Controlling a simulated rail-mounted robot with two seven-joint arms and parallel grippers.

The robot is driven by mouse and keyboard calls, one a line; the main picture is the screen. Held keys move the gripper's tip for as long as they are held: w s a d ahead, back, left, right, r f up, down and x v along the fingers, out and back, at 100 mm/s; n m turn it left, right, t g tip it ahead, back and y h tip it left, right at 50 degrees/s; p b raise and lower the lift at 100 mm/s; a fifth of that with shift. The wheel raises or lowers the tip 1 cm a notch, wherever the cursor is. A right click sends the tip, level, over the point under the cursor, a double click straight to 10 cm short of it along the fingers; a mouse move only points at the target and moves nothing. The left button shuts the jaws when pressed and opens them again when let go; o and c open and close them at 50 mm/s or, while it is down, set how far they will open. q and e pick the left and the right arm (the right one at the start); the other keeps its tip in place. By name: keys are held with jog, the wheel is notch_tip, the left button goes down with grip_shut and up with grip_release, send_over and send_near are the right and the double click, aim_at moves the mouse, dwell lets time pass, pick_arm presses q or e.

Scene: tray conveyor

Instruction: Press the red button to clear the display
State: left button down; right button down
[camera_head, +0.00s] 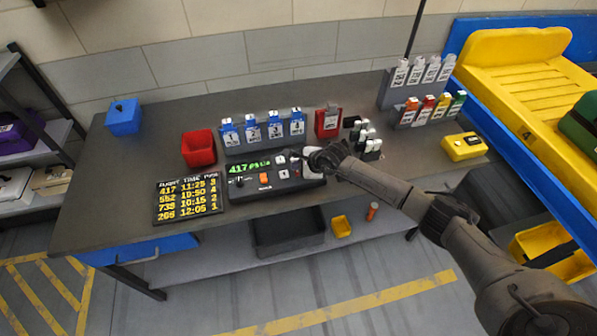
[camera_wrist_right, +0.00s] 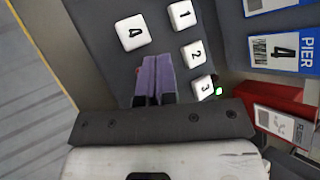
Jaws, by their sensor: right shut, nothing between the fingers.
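The dark control console (camera_head: 275,190) stands near the front edge of the table, with a lit green display (camera_head: 249,167) that begins with 417. My right gripper (camera_head: 314,158) is over the console's right end. In the right wrist view its fingers (camera_wrist_right: 157,78) are shut and empty, pointing at the keypad among white keys 1 (camera_wrist_right: 182,14), 2 (camera_wrist_right: 193,54), 3 (camera_wrist_right: 202,88) and 4 (camera_wrist_right: 131,32). A sliver of red (camera_wrist_right: 137,71) shows beside the fingers; it may be the red button, mostly hidden. I cannot tell whether the fingertips touch it. My left gripper is not in view.
Blue numbered pier holders (camera_head: 262,130) stand behind the console, with a red box (camera_head: 328,121) to their right. A red bin (camera_head: 199,148) and a flight board (camera_head: 188,199) are on the left. A yellow box (camera_head: 463,147) sits right.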

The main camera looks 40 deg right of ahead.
jog(key=shift+f, duration=0.15)
dwell(0.6)
jog(key=shift+f+b, duration=0.25)
jog(key=shift+b, duration=0.1)
dwell(0.4)
jog(key=shift+r+p, duration=0.35)
jog(key=shift+r, duration=0.05)
jog(key=shift+r+p, duration=0.35)
jog(key=shift+r, duration=0.1)
jog(key=shift+r, duration=0.1)
